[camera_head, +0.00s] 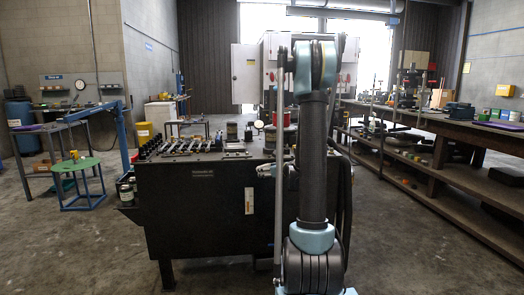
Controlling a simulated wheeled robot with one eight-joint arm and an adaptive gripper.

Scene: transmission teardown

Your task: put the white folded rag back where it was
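My arm rises through the middle of the head view, bends at the top and blocks part of the bench behind it. I cannot pick out a white folded rag with certainty. A pale upright patch (249,200) shows on the front of the dark workbench (200,225); it is too small to tell whether it is cloth or a label. Small pale items (236,150) lie on the bench top, left of my arm.
Tools and dark parts (165,146) cover the bench's left top. A red cylinder (283,119) stands near my arm. A green-topped stool (78,165) is at left. A long shelved bench (440,120) runs along the right. The floor (400,250) between the benches is clear.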

